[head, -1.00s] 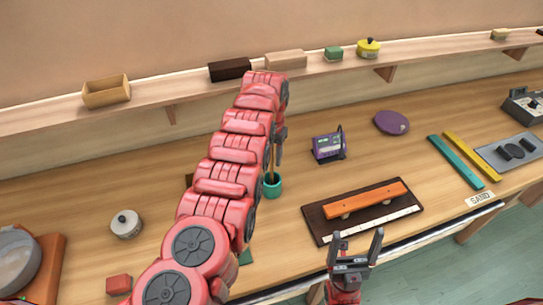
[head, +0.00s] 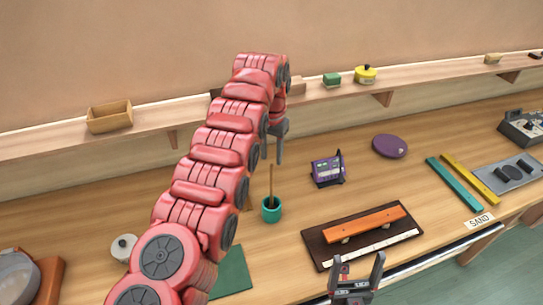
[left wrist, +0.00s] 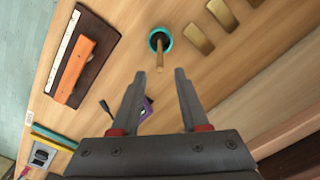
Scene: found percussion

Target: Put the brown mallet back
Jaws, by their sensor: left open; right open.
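A thin brown stick (head: 271,182), which looks like the brown mallet's handle, stands upright in a teal cup (head: 272,214) on the bench. Its lower end is hidden in the cup. In the left wrist view the stick (left wrist: 160,58) rises from the teal cup (left wrist: 152,36), its top near the gap between my fingertips. My left gripper (left wrist: 160,74) is open and empty; in the head view it (head: 280,155) hangs above and just right of the stick. My right gripper (head: 356,275) is open and empty at the bench's front edge.
An orange bar on a dark board (head: 320,248) lies right of the cup. A purple device (head: 327,171) stands behind it. Gold bars (left wrist: 198,39) lie beside the cup. A green pad (head: 233,273) lies in front. A shelf (head: 165,126) runs along the wall.

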